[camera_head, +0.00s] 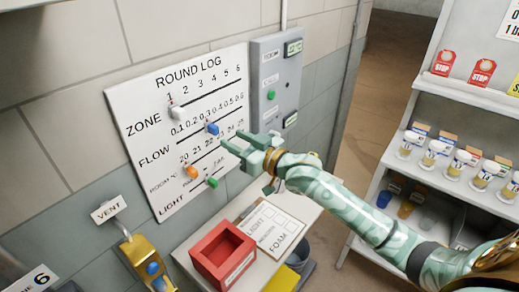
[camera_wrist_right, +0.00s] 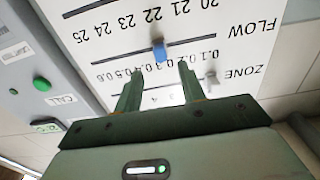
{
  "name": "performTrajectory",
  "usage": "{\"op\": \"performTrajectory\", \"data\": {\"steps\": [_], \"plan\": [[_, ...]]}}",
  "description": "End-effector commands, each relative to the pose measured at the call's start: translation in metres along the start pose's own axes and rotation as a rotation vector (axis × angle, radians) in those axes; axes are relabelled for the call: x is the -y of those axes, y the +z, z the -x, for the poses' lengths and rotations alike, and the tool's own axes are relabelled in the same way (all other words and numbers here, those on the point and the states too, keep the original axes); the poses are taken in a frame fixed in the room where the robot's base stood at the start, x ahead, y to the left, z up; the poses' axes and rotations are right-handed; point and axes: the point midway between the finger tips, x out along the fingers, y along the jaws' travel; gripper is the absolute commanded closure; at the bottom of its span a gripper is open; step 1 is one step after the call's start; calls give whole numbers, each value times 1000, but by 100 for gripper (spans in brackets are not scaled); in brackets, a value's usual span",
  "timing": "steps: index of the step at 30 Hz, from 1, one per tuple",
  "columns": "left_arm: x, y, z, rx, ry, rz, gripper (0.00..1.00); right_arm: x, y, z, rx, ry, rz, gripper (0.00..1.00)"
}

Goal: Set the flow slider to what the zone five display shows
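The flow slider's blue knob (camera_head: 212,128) is on the white ROUND LOG board (camera_head: 160,88), around the middle of its scale, near 0.3 to 0.4. It also shows in the right wrist view (camera_wrist_right: 160,50). My right gripper (camera_head: 234,141) is open and empty, to the right of and below the blue knob in the head view. In the wrist view its fingers (camera_wrist_right: 160,72) are spread, with the knob just beyond the gap; contact cannot be told. The zone slider's white knob (camera_head: 178,113) is near 1. No readable zone five display shows. My left gripper is not in view.
An orange knob (camera_head: 191,171) and a green knob (camera_head: 212,182) sit lower on the board. A grey panel (camera_head: 288,78) with a small display and green button is to its right. A red bin (camera_head: 222,254) stands on the ledge below. A stocked shelf (camera_head: 470,97) is at right.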

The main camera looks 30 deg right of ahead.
Motion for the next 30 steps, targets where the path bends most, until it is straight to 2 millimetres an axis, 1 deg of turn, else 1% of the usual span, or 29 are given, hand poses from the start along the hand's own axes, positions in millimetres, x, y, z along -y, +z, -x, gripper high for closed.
{"op": "performTrajectory", "data": {"steps": [1, 3, 6, 9, 12, 17, 30], "plan": [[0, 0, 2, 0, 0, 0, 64, 0, 0, 15, 4, -1, 2, 60], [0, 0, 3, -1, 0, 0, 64, 1, 0, 33, 4, -1, 3, 60], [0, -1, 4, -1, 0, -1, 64, 0, 1, 55, 3, -1, 1, 60], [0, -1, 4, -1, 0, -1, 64, 0, 1, 71, 3, 0, 1, 60], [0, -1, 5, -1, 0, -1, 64, 0, 1, 81, 2, 0, 1, 60], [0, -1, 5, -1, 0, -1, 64, 0, 0, 86, 0, -1, 1, 60], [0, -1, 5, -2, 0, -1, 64, 0, 1, 85, 2, 0, 2, 60]]}}
